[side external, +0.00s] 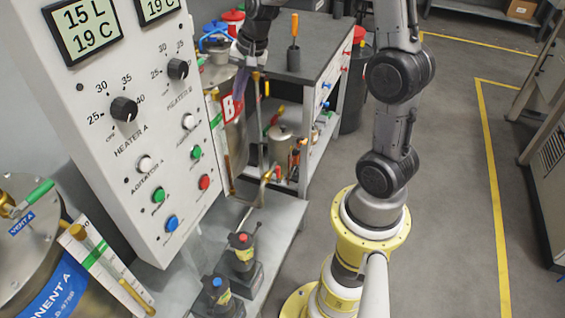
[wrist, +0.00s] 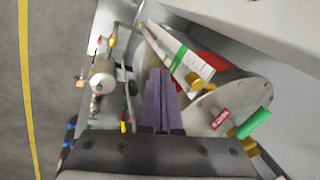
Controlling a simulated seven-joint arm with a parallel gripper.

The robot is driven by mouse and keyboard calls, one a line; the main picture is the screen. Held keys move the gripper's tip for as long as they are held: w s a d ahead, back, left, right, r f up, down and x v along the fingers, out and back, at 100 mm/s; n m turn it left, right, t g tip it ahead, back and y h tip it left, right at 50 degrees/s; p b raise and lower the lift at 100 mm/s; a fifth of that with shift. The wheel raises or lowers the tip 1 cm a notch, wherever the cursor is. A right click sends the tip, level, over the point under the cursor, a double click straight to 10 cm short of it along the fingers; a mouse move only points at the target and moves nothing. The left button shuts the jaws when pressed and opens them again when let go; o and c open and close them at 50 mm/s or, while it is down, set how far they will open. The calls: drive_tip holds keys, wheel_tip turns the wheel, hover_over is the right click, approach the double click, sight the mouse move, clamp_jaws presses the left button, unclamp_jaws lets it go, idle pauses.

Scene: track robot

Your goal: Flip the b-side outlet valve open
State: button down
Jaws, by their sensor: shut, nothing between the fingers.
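My gripper (side external: 241,82) hangs over the B-side tank area behind the control panel, beside the red-and-white B label (side external: 230,108). In the wrist view its two purple fingers (wrist: 158,98) are together, with nothing between them. The B tank's lid (wrist: 212,108) is just right of the fingers, carrying a green-handled brass valve (wrist: 250,125) beside a red tag. A white gauge strip with a green band (wrist: 180,53) lies ahead of the fingers. A brass fitting on a pipe (wrist: 112,38) shows further up-left. I cannot tell for certain which fitting is the outlet valve.
The control panel (side external: 130,105) stands close on the left. A dark-topped bench (side external: 310,48) holds an orange-handled screwdriver (side external: 294,30). A small metal pot (side external: 281,145) stands beyond the tank. Two pumps (side external: 241,252) sit low in front.

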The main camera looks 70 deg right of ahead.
drive_tip(key=d+f+m+g, duration=0.2)
drive_tip(key=d+f+m, duration=0.2)
drive_tip(key=d+f, duration=0.65)
drive_tip(key=m+g+y, duration=0.1)
drive_tip(key=m+y, duration=0.1)
drive_tip(key=m, duration=0.1)
approach(278, 174)
drive_tip(key=d+r, duration=0.3)
drive_tip(key=d, duration=0.1)
drive_tip(key=shift+a+f, duration=0.1)
drive_tip(key=shift+f, duration=0.15)
drive_tip(key=shift+f, duration=0.1)
drive_tip(key=x, duration=0.9)
drive_tip(key=shift+a+f, duration=0.25)
drive_tip(key=shift+f, duration=0.1)
